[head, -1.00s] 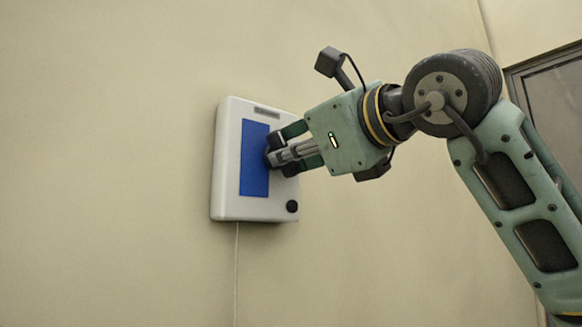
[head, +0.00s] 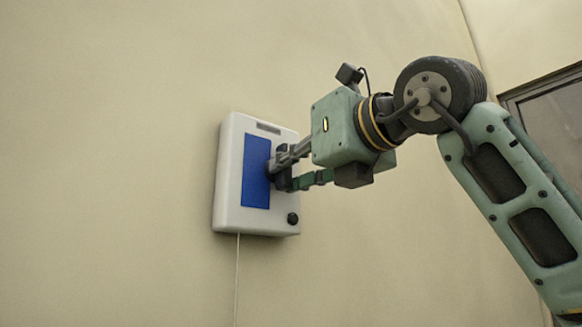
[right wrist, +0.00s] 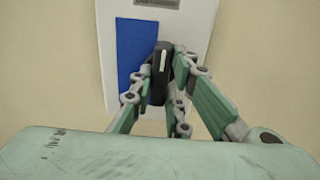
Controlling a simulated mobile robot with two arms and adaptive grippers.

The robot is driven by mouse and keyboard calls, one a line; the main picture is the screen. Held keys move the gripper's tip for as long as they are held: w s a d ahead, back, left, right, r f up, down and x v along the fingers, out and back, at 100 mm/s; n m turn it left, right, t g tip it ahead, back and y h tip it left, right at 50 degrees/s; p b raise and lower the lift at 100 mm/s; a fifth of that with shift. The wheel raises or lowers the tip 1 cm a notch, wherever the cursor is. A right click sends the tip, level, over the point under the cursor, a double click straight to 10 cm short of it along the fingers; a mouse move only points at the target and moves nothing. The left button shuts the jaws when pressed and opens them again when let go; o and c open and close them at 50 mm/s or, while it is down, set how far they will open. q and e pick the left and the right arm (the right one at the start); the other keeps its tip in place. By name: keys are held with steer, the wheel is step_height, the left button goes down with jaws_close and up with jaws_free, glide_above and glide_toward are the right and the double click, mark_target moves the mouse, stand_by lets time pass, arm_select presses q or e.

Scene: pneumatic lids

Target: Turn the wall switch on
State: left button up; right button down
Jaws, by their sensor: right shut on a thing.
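The wall switch is a white box (head: 228,178) on the wall with a blue panel (head: 256,165) on its face. In the right wrist view, a black knob (right wrist: 160,62) with a white mark stands between the fingers, beside the blue panel. The mark runs nearly upright in that view. My right gripper (head: 279,170) is shut on this knob, with a finger on either side. In the head view the fingers mostly hide the knob. My left gripper is not in view.
A small round black button (head: 292,218) sits at the box's lower right. A thin cord (head: 237,275) hangs below the box. A dark framed pane (head: 550,115) is at the right. The wall left of the box is bare.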

steer(key=shift+r, duration=0.1)
steer(key=c, duration=1.7)
jaws_free()
steer(key=v, duration=1.2)
steer(key=shift+a, duration=0.1)
